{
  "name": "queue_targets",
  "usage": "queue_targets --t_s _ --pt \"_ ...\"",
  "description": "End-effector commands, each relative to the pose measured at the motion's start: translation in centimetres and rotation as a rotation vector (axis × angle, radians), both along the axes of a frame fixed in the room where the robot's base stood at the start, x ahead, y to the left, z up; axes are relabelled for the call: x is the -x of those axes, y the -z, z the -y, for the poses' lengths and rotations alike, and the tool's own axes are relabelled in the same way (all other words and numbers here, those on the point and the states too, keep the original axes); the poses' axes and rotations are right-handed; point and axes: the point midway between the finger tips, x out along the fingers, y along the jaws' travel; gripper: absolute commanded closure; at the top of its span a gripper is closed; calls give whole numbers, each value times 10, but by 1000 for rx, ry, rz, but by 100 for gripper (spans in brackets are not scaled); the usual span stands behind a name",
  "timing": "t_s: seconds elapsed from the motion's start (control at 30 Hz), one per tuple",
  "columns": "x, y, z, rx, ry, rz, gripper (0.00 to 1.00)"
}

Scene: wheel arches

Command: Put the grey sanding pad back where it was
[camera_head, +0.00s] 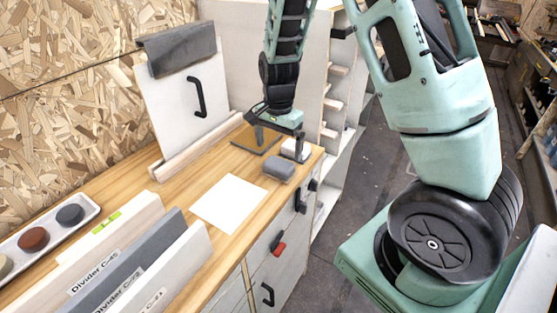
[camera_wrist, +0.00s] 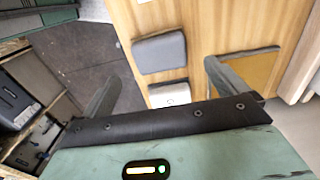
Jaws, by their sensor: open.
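A grey pad (camera_head: 278,168), a rounded block that looks like the sanding pad, lies on the wooden worktop near its front edge. It also shows in the wrist view (camera_wrist: 158,52), flat on the wood. My gripper (camera_head: 279,151) is over the bench's far right corner, just behind the pad, its fingers apart and nothing between them. In the wrist view the gripper (camera_wrist: 162,72) has its fingers spread, with the pad beyond them. A white block (camera_wrist: 170,94) sits beside the pad, partly hidden by the gripper body. A mustard square with a dark edge (camera_wrist: 255,72) lies beyond the right finger.
A white sheet (camera_head: 229,203) lies left of the pad. Upright dividers (camera_head: 125,270) and a tray of round discs (camera_head: 40,240) fill the left. A white panel with a black handle (camera_head: 180,105) stands behind. Drawer handles project from the bench front.

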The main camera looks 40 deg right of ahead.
Motion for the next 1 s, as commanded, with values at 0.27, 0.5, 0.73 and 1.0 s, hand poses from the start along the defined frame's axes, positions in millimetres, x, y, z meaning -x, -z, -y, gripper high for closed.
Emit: queue_targets --t_s 0.27,0.5,0.73,1.0 --pt "-1 -44 0 0 0 2 2" --pt "17 -64 -55 -43 -234 7 2" --pt "124 -97 -198 -104 -1104 41 2" --pt "236 -105 -243 -43 -1844 50 2"
